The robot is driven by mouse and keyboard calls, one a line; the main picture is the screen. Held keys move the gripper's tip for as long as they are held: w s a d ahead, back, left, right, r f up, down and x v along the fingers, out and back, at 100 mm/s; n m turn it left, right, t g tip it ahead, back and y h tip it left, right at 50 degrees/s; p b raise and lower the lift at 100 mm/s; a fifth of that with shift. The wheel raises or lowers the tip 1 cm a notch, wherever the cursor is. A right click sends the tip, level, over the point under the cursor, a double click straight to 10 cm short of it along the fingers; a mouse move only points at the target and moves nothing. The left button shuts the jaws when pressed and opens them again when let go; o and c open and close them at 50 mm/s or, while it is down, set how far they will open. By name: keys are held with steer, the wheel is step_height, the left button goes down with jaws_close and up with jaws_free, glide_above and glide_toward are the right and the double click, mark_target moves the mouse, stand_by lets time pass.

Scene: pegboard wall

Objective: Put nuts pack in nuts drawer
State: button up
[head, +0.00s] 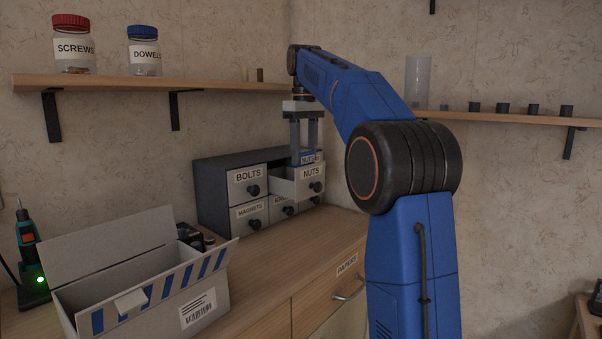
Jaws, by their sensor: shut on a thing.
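The nuts drawer (311,173), with a NUTS label and a dark round knob, is pulled out from the top right of the dark small-parts cabinet (211,192). My gripper (304,155) points down over the open drawer, with its fingers reaching to the drawer's opening. It is shut on the nuts pack (309,157), a small pack with a blue label. The pack's upper part shows just above the drawer front. Its lower part is hidden behind that front, so I cannot tell whether it touches the drawer bottom.
Drawers marked BOLTS (246,184) and MAGNETS (248,216) are shut. An open carton (145,275) stands on the workbench (265,265), front left. A shelf (150,84) with jars hangs above. Another shelf (515,118) is at right. A green-lit tool dock (35,287) stands at far left.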

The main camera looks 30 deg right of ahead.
mark_target(304, 172)
steer(key=shift+f, duration=2.6)
steer(key=shift+f, duration=0.55)
steer(key=o, duration=1.1)
steer(key=shift+o, duration=0.2)
steer(key=shift+r, duration=0.1)
step_height(304, 172, up, 8)
steer(key=shift+r, duration=0.25)
